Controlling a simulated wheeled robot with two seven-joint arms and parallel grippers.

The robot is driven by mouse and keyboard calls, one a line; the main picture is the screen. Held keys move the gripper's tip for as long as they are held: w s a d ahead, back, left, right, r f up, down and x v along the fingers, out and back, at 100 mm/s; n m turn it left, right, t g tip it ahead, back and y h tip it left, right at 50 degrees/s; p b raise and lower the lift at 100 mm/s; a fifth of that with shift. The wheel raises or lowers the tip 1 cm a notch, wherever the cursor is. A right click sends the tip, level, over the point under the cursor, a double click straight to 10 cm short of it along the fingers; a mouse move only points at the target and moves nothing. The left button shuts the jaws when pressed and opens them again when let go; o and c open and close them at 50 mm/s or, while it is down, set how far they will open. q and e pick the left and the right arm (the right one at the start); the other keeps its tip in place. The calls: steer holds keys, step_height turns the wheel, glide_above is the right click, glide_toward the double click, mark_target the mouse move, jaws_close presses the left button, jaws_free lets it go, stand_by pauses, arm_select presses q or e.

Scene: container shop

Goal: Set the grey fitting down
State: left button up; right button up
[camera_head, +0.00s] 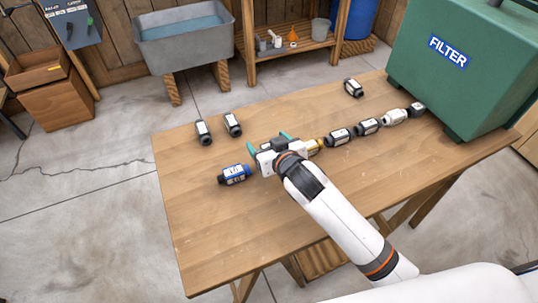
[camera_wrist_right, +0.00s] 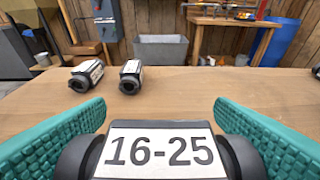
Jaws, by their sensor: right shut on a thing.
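My right gripper (camera_head: 270,145) is over the table between a blue fitting and a brass piece. In the right wrist view its teal fingers (camera_wrist_right: 160,130) are shut on the grey fitting (camera_wrist_right: 160,152), one at each side. The fitting is dark grey, with a white label reading 16-25. In the head view the gripper largely hides it, and I cannot tell whether it touches the table (camera_head: 210,225). The blue fitting (camera_head: 234,174) lies left of the gripper. The brass piece (camera_head: 314,145) is close at its right. My left gripper is not in view.
A row of fittings, dark (camera_head: 338,136), dark (camera_head: 367,126) and white (camera_head: 394,116), runs toward the green FILTER box (camera_head: 455,75). Two dark fittings (camera_head: 203,132) (camera_head: 233,123) lie at the back left, another (camera_head: 353,88) at the back. The front left of the table is clear.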

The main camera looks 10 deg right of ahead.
steer(key=shift+f, duration=2)
steer(key=shift+f+b, duration=0.1)
steer(key=shift+b, duration=0.2)
steer(key=o, duration=0.7)
steer(key=v, duration=1.2)
